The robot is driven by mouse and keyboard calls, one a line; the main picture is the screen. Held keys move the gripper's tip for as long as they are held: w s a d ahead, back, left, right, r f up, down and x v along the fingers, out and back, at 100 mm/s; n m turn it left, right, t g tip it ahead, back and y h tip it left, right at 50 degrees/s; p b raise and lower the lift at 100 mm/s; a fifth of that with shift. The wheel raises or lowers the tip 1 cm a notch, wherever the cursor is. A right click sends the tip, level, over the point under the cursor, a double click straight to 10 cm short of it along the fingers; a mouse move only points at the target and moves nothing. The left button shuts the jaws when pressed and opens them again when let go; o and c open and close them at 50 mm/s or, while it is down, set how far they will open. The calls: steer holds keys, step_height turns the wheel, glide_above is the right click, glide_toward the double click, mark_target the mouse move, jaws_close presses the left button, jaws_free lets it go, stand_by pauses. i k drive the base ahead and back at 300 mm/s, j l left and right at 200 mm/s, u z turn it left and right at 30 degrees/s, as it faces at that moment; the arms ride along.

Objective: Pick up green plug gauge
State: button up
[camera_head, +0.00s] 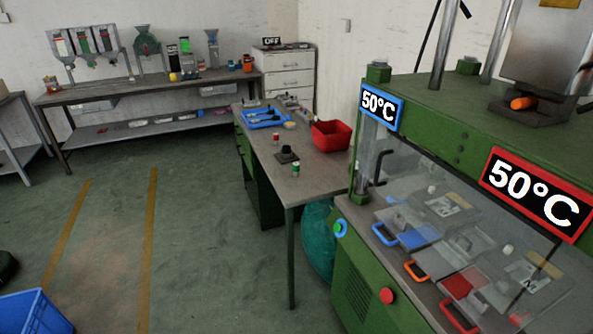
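A small upright cylinder with a green band (296,169), which looks like the green plug gauge, stands near the front part of the grey workbench (312,181). A similar small cylinder with a red top (276,138) stands further back on the same bench. A dark square block (287,154) lies between the two. The green one stands apart from the block, with open bench top around it. My gripper is not in view.
A red bin (331,135) and a blue tray with tools (264,118) are on the bench. A green press (400,260) with coloured-handled moulds stands close to the bench on the right. A blue crate (35,312) is at lower left. The floor left of the bench is clear.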

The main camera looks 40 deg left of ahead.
mark_target(295, 166)
steer(key=u, duration=0.6)
steer(key=i+j+u, duration=0.5)
steer(key=u, duration=0.2)
steer(key=i+j+u, duration=0.15)
steer(key=u, duration=0.2)
steer(key=i+j+u, duration=0.1)
steer(key=i, duration=0.8)
